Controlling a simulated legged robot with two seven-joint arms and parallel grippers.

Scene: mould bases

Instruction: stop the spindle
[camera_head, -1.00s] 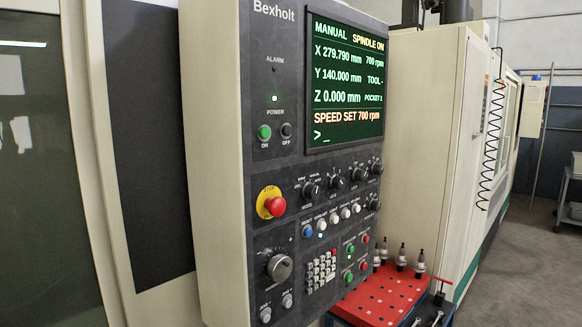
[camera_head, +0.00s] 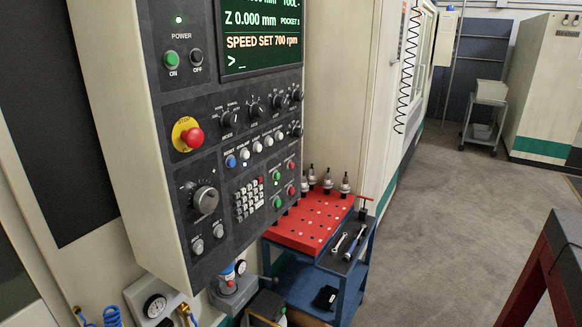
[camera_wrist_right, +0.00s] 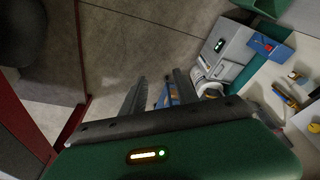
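The control panel (camera_head: 230,150) of the machine fills the left of the head view. Its screen (camera_head: 262,35) is cut off at the top and shows "SPEED SET 700 rpm". A red emergency stop knob (camera_head: 194,138) sits on a yellow ring. Lower right on the panel are green buttons (camera_head: 277,202) and red buttons (camera_head: 291,190) in pairs, beside a keypad (camera_head: 248,200). Their small labels are unreadable. My right gripper (camera_wrist_right: 161,78) shows only in the right wrist view, its two fingers apart with nothing seen between them. My left gripper is not in view.
A blue cart with a red top (camera_head: 310,222) stands beside the panel, holding tool holders (camera_head: 345,184) and wrenches (camera_head: 339,243). A red-framed bench (camera_head: 545,265) is at the right edge. A grey trolley (camera_head: 487,115) stands farther back. The floor between is clear.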

